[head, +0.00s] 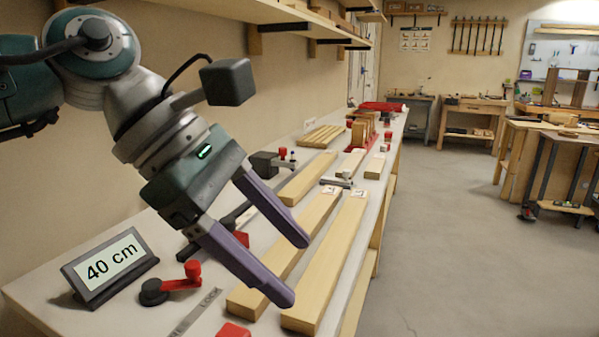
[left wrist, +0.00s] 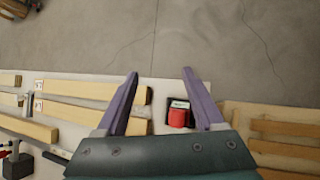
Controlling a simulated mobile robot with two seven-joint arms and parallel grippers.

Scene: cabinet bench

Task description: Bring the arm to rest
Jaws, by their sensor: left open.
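My left gripper (head: 300,270) is open, with its two purple fingers spread apart and nothing between them. In the head view it hangs over the near part of the bench (head: 30,297), in front of the wooden boards. In the left wrist view the open fingers (left wrist: 158,80) reach over the bench edge toward the grey floor. My left arm comes in from the upper left. My right gripper is in neither view.
Long wooden boards (head: 330,265) lie along the bench. A "40 cm" sign (head: 108,267), a red-handled clamp (head: 180,283) and a red block (head: 233,330) are near the front; the red block also shows in the left wrist view (left wrist: 178,118). Shelves (head: 300,18) hang above.

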